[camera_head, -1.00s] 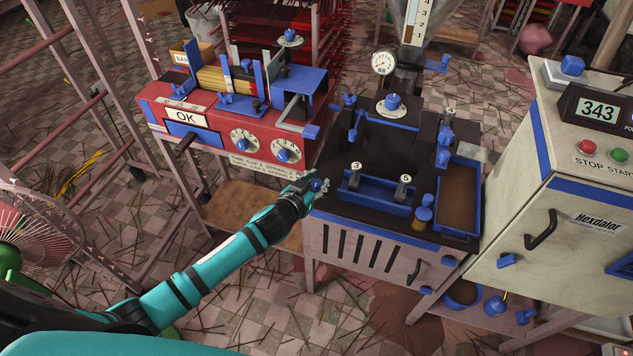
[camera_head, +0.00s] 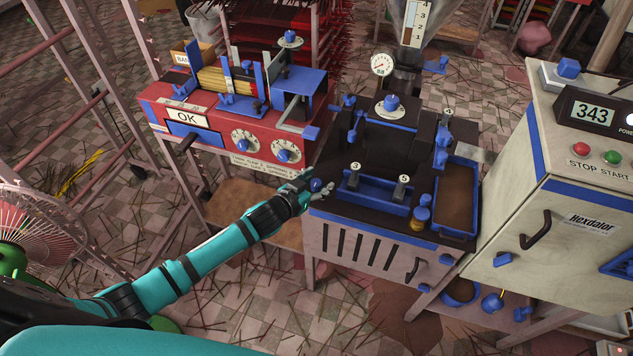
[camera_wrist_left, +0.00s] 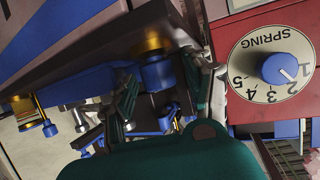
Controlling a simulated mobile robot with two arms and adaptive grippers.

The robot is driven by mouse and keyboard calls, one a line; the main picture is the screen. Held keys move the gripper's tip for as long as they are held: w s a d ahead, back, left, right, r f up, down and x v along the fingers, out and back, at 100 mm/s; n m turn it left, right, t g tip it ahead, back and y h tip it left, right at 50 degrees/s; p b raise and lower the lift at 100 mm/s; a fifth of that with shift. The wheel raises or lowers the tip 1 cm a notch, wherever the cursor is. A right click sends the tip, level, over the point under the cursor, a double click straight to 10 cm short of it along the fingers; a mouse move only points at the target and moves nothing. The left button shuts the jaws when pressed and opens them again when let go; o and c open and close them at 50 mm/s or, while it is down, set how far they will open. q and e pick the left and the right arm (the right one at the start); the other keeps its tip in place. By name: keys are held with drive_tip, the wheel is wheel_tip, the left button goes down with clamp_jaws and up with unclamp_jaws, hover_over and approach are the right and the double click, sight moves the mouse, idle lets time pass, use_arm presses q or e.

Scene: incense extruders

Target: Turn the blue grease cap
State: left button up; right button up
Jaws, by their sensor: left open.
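A blue cap with a brass collar (camera_wrist_left: 157,72) shows in the left wrist view, between the two fingers of my left gripper (camera_wrist_left: 160,96). I cannot tell whether the fingers touch it. In the head view my left gripper (camera_head: 325,190) is at the near left corner of the dark extruder (camera_head: 385,155). A small blue part (camera_head: 316,184) shows at the gripper there, and the gripper and wrist partly hide that corner. Another blue-topped brass cup (camera_head: 420,214) stands at the extruder's front right. My left gripper is open. My right gripper is not in view.
The red machine with dials (camera_head: 225,140) stands just left of the extruder; its SPRING dial (camera_wrist_left: 270,70) is close beside the gripper. The cream cabinet (camera_head: 545,215) stands at the right. A pink fan (camera_head: 40,235) is at the far left. Incense sticks litter the floor.

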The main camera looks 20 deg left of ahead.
use_arm(q)
drive_tip(key=v, duration=1.2)
drive_tip(key=shift+f, duration=0.1)
drive_tip(key=s+a+f+n+g+y, duration=0.15)
drive_tip(key=s+a+f, duration=0.25)
drive_tip(key=f, duration=0.9)
drive_tip(key=s+a+f+g+y, duration=0.25)
drive_tip(key=s+a+f, duration=0.2)
drive_tip(key=f, duration=0.85)
drive_tip(key=s+d+f+g, duration=0.1)
drive_tip(key=s+f+g, duration=0.1)
drive_tip(key=s+f, duration=0.4)
drive_tip(key=s+d+f+g, duration=0.2)
drive_tip(key=s+f, duration=0.4)
drive_tip(key=s, duration=0.9)
drive_tip(key=s+d+f+g, duration=0.2)
drive_tip(key=s+f, duration=0.4)
drive_tip(key=s, duration=0.5)
drive_tip(key=shift+f+g, duration=0.25)
drive_tip(key=shift+g, duration=0.65)
drive_tip(key=shift+d+m, duration=0.15)
drive_tip(key=shift+m, duration=0.1)
